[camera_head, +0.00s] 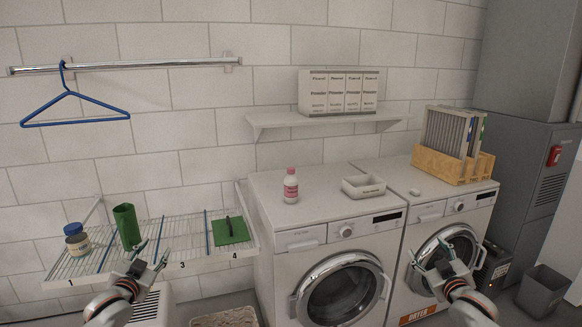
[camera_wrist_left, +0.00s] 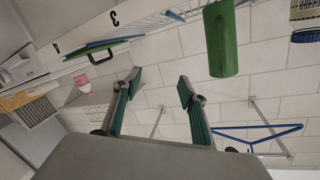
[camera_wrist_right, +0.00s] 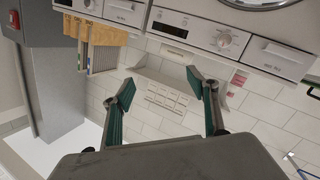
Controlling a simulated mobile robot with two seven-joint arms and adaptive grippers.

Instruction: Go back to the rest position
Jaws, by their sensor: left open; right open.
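My left gripper (camera_head: 148,258) is open and empty in front of the wire rack, below the green cylinder; its spread fingers show in the left wrist view (camera_wrist_left: 158,90). My right gripper (camera_head: 444,254) is open and empty in front of the dryer door; its spread fingers show in the right wrist view (camera_wrist_right: 160,85). Neither gripper touches anything that I can see. Both arms reach up from the bottom of the head view.
The wire rack (camera_head: 190,254) holds a blue-lidded jar (camera_head: 77,240), a green cylinder (camera_head: 127,227) and a green board (camera_head: 231,231). A pink-capped bottle (camera_head: 291,187) and white tray (camera_head: 364,188) stand on the machines. A blue hanger (camera_head: 72,108) hangs upper left. A bin (camera_head: 541,291) stands right.

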